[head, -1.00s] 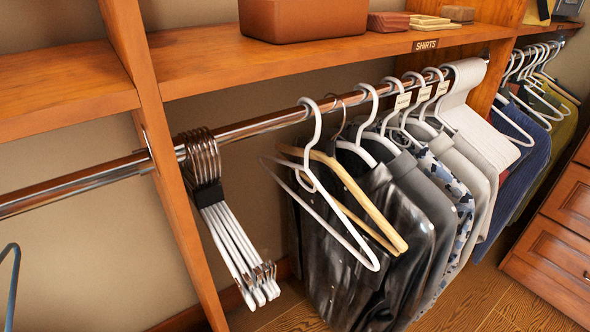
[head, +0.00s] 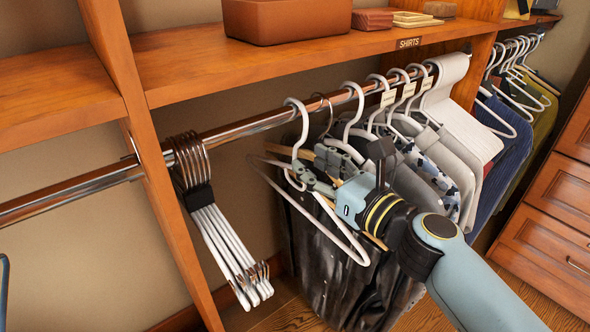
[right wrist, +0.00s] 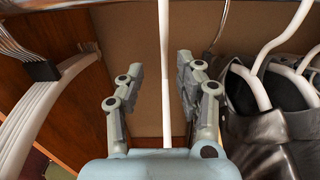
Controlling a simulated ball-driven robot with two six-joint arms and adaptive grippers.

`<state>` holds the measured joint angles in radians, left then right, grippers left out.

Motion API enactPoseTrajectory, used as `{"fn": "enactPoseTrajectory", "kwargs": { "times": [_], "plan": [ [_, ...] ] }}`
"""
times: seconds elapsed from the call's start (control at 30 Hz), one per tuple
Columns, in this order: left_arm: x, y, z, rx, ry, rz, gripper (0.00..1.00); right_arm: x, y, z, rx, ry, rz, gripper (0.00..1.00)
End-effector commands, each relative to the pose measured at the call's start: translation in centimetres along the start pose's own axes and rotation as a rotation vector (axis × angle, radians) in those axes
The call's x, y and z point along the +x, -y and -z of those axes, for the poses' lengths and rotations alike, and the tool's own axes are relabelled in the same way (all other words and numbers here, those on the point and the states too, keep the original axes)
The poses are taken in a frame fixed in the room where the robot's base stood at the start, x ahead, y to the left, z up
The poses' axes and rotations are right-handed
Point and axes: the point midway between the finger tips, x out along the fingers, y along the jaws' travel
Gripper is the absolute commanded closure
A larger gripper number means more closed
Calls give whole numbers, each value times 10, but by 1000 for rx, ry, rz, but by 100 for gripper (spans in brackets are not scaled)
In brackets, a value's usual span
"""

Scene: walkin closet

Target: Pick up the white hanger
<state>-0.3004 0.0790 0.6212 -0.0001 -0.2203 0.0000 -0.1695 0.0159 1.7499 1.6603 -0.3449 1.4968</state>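The empty white hanger (head: 304,122) hangs by its hook from the metal rail in the head view, at the left end of the row of clothes. My right gripper (head: 310,168) is at the hanger's neck, just below the hook, and partly covers it. In the right wrist view the white hanger (right wrist: 166,95) shows as a thin upright bar between the two spread fingers of the right gripper (right wrist: 159,75). Gaps show on both sides of it, so the fingers are open and not closed on it. My left gripper is not in view.
A wooden hanger (head: 283,149) and hung shirts (head: 432,172) sit close to the right. A bundle of white clip hangers (head: 228,240) hangs left, beside the wooden upright (head: 150,165). The shelf (head: 215,65) runs above the rail (head: 240,128). Free room lies between bundle and hanger.

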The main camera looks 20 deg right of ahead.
Motion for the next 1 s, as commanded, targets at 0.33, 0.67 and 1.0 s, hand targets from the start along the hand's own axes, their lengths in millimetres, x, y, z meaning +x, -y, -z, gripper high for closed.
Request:
{"fn": "enactPoseTrajectory", "kwargs": {
  "times": [0.33,0.67,1.0],
  "plan": [
    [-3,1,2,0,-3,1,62,41,6,-2,-3,0,-2,64],
    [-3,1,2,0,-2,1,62,63,6,0,-3,-2,-2,64],
    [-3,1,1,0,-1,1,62,62,6,0,-4,-2,-2,96]
  ]
}}
